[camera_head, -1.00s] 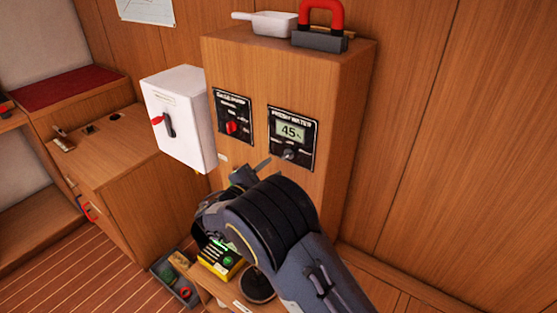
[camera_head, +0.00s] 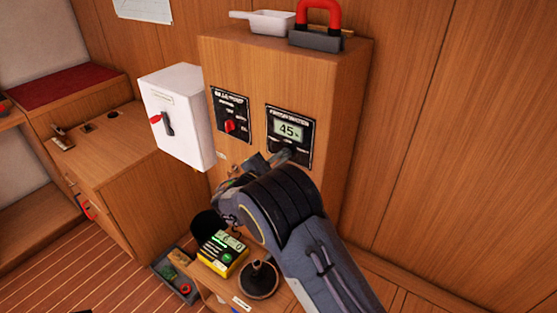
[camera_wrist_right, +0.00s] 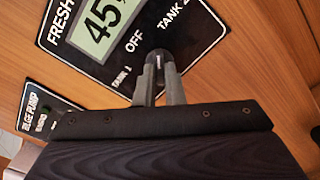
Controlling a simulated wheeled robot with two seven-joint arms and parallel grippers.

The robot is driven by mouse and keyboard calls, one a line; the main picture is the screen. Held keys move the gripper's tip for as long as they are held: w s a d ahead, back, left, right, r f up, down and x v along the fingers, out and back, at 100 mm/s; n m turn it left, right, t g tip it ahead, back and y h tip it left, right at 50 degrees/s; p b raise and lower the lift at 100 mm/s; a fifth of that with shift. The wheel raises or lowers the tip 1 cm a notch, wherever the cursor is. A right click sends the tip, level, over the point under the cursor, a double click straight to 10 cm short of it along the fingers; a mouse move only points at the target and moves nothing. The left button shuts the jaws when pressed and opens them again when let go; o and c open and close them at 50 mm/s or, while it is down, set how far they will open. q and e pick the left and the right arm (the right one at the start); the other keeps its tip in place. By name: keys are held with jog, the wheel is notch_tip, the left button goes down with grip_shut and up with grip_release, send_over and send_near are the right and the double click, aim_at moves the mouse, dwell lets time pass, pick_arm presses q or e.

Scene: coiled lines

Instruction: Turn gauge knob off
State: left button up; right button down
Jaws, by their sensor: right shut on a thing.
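The fresh water gauge panel (camera_head: 290,136) is a black plate on the wooden cabinet, with a display reading 45. In the right wrist view the panel (camera_wrist_right: 118,42) shows the labels TANK 1, OFF and TANK 2 around the gauge knob (camera_wrist_right: 159,60). A light pointer mark shows on the knob between the fingertips. My right gripper (camera_head: 283,157) reaches the lower part of the panel. In the right wrist view its two fingers (camera_wrist_right: 160,72) are shut on the knob from both sides. My left gripper is not in view.
A bilge pump panel (camera_head: 231,115) with a red knob is left of the gauge. A white box (camera_head: 178,115) with a red-tipped switch juts out further left. A yellow meter (camera_head: 222,254) and a round dark-based object (camera_head: 260,280) stand below my arm.

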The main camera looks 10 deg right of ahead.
jog(key=shift+n, duration=0.3)
jog(key=n+p, duration=0.1)
jog(key=n, duration=0.2)
jog(key=n+p, duration=0.2)
jog(key=n, duration=0.3)
dwell(0.3)
jog(key=shift+s, duration=0.1)
jog(key=shift+f, duration=0.1)
dwell(0.3)
jog(key=c, duration=1.5)
grip_release()
